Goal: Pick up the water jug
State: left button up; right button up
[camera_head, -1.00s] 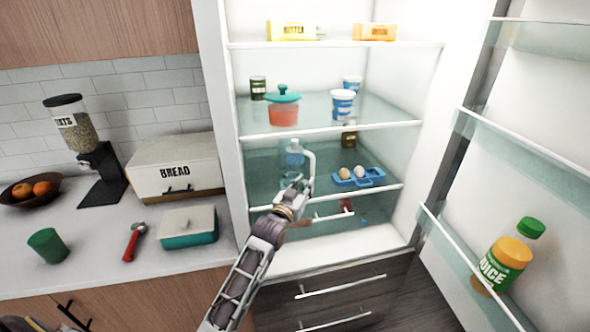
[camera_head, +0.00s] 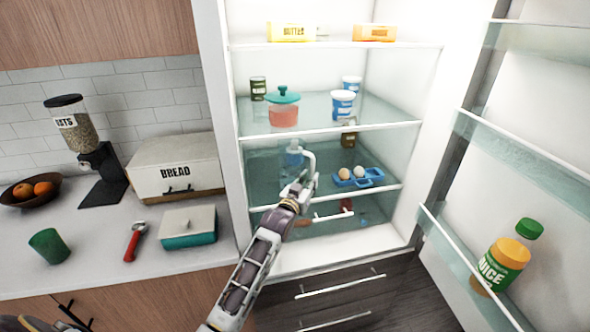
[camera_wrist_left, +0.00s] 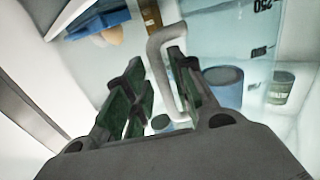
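The water jug (camera_head: 311,157) stands on a middle fridge shelf; its pale handle shows in the head view, while its clear body is hard to make out. In the left wrist view, the clear jug wall (camera_wrist_left: 240,42) with dark volume marks fills the upper right. My left gripper (camera_head: 303,181) is at the handle. In the left wrist view, the left gripper (camera_wrist_left: 156,68) has its fingers apart, with the handle between them. The right finger is close beside the handle and a gap shows on the left. Contact cannot be told. My right gripper is not in view.
A blue egg tray (camera_head: 370,181) sits right of the jug on that shelf. A lidded pot (camera_head: 284,115) and a blue-white tub (camera_head: 342,107) stand on the shelf above. The open fridge door holds a juice bottle (camera_head: 503,262). A bread box (camera_head: 178,168) stands on the left counter.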

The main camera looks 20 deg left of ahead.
pick_arm(q)
jog(key=shift+w+d, duration=0.15)
jog(key=shift+w, duration=1.25)
jog(key=shift+c, duration=0.2)
jog(key=c, duration=0.5)
grip_shut()
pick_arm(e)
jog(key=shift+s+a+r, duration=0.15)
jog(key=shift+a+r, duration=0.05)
pick_arm(q)
jog(key=shift+r, duration=0.1)
